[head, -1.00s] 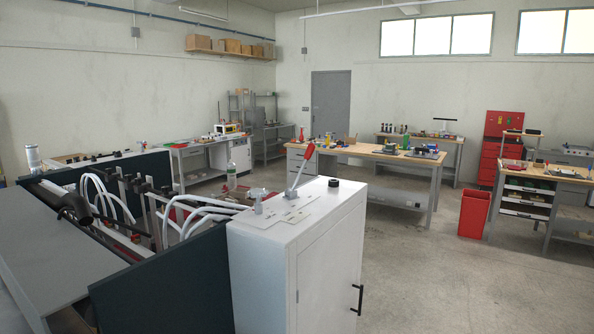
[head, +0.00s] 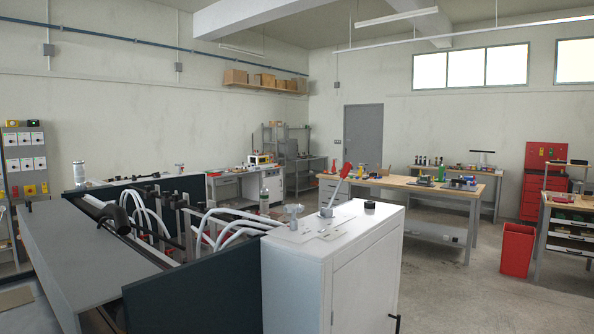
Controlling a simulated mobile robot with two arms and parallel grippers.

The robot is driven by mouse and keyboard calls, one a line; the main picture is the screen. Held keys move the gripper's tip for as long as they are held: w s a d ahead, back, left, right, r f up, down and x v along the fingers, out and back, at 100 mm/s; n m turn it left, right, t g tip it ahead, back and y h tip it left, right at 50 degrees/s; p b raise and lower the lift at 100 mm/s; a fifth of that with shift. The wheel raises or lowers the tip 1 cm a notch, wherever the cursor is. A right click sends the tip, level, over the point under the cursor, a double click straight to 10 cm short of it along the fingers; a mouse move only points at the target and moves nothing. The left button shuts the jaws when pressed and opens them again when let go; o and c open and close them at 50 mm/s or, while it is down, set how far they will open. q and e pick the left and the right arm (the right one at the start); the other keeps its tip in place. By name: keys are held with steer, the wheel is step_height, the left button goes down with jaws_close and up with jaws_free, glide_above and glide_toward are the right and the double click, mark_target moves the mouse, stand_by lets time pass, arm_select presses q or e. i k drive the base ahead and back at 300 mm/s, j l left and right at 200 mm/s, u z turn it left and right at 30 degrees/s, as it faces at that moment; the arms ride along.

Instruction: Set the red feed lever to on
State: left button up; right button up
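The red feed lever (head: 340,182) stands on top of the white cabinet (head: 318,268) at the end of the box former. It has a pale shaft and a red grip at its upper end, and it leans up and to the right. A metal knob (head: 294,213) and a black knob (head: 369,206) sit on the same top panel. Markings on the panel are too small to read. Neither of my grippers is in view.
The box former (head: 100,255), with white hoses and dark side panels, fills the lower left. A workbench (head: 410,186) stands behind the cabinet. A red bin (head: 517,250) stands at the right. The grey floor (head: 450,295) right of the cabinet is clear.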

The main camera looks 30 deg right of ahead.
mark_target(345, 170)
steer(key=l+u, duration=0.35)
steer(key=i+l+u, duration=0.1)
steer(key=u, duration=0.25)
steer(key=l+u, duration=0.45)
steer(key=l, duration=0.3)
steer(key=k+l+u, duration=0.1)
steer(key=l, duration=0.3)
steer(key=k+l+u, duration=0.15)
steer(key=l, duration=0.3)
steer(key=k+l+u, duration=0.15)
steer(key=l, duration=0.25)
steer(key=l+u, duration=0.1)
steer(key=l, duration=0.3)
steer(key=k+l+u, duration=0.15)
steer(key=l, duration=0.25)
steer(key=k, duration=0.05)
